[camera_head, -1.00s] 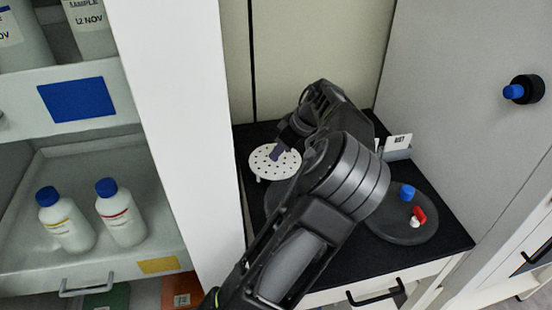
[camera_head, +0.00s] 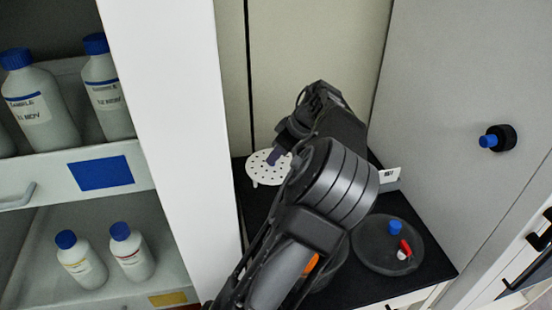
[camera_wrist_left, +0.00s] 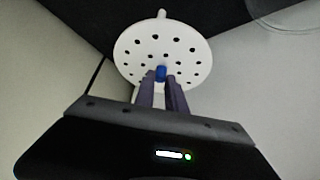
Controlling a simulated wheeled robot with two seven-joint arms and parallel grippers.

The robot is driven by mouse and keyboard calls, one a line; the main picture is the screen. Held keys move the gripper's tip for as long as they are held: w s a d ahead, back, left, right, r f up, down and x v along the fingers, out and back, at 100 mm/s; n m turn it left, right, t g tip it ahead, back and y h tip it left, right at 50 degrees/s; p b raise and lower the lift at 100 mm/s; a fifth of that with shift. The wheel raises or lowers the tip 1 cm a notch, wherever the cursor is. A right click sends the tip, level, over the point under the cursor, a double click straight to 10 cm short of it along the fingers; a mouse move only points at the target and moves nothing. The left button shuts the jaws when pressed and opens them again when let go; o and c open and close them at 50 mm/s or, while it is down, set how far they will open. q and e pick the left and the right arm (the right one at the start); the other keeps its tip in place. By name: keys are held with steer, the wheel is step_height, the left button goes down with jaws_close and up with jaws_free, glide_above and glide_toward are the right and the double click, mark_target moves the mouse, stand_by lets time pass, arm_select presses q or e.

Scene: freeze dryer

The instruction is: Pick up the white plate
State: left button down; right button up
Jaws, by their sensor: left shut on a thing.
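The white plate (camera_head: 262,169) is a round disc with several small holes and short legs. In the head view it is over the back left of the black counter, partly hidden by my left arm. My left gripper (camera_head: 279,158) is at the plate's right part. In the left wrist view the plate (camera_wrist_left: 160,38) is ahead of the fingertips, and a blue piece (camera_wrist_left: 160,73) shows at its middle, between the fingers (camera_wrist_left: 161,82) of my left gripper. The gripper is shut on the plate by this blue piece. My right gripper does not show.
A dark round tray (camera_head: 375,262) on the black counter (camera_head: 425,262) holds a blue cap (camera_head: 395,228) and a red and white piece (camera_head: 404,249). A white card (camera_head: 390,175) stands behind. Shelves with bottles (camera_head: 132,251) are at left; a grey wall with a blue knob (camera_head: 490,140) is at right.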

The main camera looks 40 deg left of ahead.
mark_target(276, 166)
arm_select(q)
step_height(276, 166, up, 6)
steer(key=p, duration=0.3)
steer(key=shift+f, duration=0.1)
steer(key=shift+f, duration=0.1)
stand_by(0.5)
